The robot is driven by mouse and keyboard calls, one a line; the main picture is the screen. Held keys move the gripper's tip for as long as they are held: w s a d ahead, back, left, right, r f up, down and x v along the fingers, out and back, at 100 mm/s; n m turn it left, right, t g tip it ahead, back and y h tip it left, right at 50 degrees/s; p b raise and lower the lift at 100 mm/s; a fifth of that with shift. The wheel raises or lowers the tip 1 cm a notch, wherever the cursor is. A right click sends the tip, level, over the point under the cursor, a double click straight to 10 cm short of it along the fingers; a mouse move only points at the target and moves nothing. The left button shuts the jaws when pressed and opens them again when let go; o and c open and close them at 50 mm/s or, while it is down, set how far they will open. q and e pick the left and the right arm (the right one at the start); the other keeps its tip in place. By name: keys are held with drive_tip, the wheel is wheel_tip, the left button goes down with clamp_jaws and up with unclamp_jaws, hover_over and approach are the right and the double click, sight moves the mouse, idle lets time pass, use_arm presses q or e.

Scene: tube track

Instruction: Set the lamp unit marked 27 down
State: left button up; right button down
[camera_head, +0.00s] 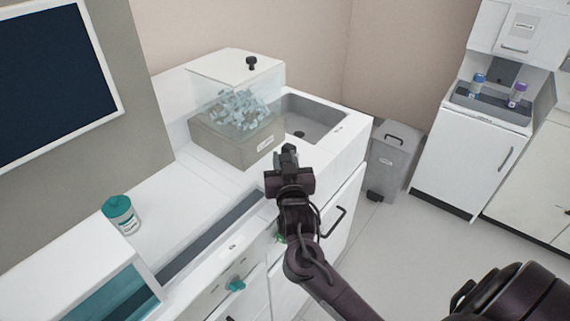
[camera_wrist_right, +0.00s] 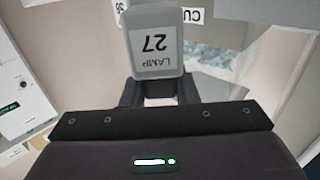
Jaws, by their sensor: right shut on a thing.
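The lamp unit marked 27 (camera_wrist_right: 155,62) is a light grey block with a dark-edged label reading "LAMP 27", upside down in the right wrist view. My right gripper (camera_wrist_right: 158,92) is shut on it, with a dark finger on each side of its near end. In the head view my right gripper (camera_head: 289,158) is over the front edge of the white counter, in front of the clear-lidded bin. The lamp unit cannot be made out there. My left gripper is not in view.
A clear-lidded bin (camera_head: 215,140) of pale blue pieces stands beside the sink (camera_head: 310,120). A teal-capped bottle (camera_head: 121,215) stands on the counter (camera_head: 185,215) at left. A grey pedal bin (camera_head: 393,160) is on the floor. Counter between bottle and lidded bin is clear.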

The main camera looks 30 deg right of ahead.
drive_tip(key=shift+f, duration=0.7)
drive_tip(key=shift+f, duration=0.2)
drive_tip(key=c, duration=1.1)
unclamp_jaws()
